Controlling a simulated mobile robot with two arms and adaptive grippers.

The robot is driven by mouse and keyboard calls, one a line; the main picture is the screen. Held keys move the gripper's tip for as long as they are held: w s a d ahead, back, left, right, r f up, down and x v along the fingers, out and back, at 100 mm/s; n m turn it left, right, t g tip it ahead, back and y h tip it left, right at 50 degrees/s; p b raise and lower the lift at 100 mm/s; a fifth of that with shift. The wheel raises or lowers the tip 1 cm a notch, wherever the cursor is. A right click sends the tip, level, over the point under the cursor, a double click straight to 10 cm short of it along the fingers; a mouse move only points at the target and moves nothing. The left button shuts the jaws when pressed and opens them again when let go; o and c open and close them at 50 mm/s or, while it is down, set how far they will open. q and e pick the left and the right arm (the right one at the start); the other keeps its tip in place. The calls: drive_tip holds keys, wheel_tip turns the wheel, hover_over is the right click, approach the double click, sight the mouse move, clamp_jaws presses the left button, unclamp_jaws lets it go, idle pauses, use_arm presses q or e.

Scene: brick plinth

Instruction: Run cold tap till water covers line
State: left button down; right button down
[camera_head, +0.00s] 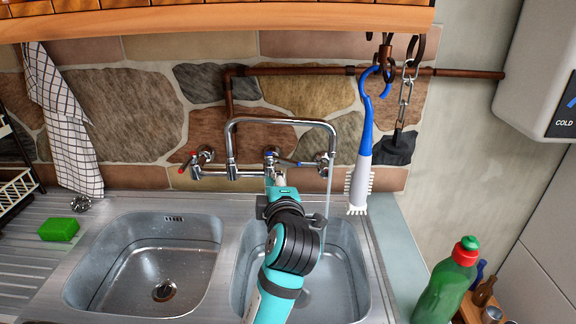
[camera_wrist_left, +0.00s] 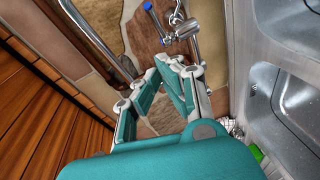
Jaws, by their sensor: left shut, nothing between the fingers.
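The mixer tap (camera_head: 283,121) is a chrome bridge tap on the stone wall, with a red-tipped lever (camera_head: 188,161) on the left and a blue-tipped cold lever (camera_head: 289,163) on the right. The cold lever also shows in the left wrist view (camera_wrist_left: 149,7). A thin stream of water (camera_head: 328,190) falls from the spout into the right basin (camera_head: 349,256). My left gripper (camera_head: 279,180) is shut and empty, just below the cold lever; I cannot tell if they touch. It also shows in the left wrist view (camera_wrist_left: 179,67). My arm hides much of the right basin; no line or clear water level shows.
The left basin (camera_head: 95,270) looks empty. A green sponge (camera_head: 58,229) lies on the drainer. A blue-and-white brush (camera_head: 362,160) hangs right of the spout. A green bottle (camera_head: 446,287) stands at the right front. A copper pipe (camera_head: 290,71) runs along the wall.

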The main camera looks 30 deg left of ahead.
sight(282, 161)
use_arm(q)
drive_tip(key=w+a+f, duration=0.1)
drive_tip(key=w+a, duration=0.2)
drive_tip(key=w, duration=0.5)
drive_tip(key=shift+w+a+f, duration=0.3)
drive_tip(key=shift+a+f, duration=0.05)
drive_tip(key=shift+a, duration=0.05)
use_arm(e)
drive_tip(key=shift+s+d+r, duration=0.2)
drive_tip(key=shift+s, duration=0.15)
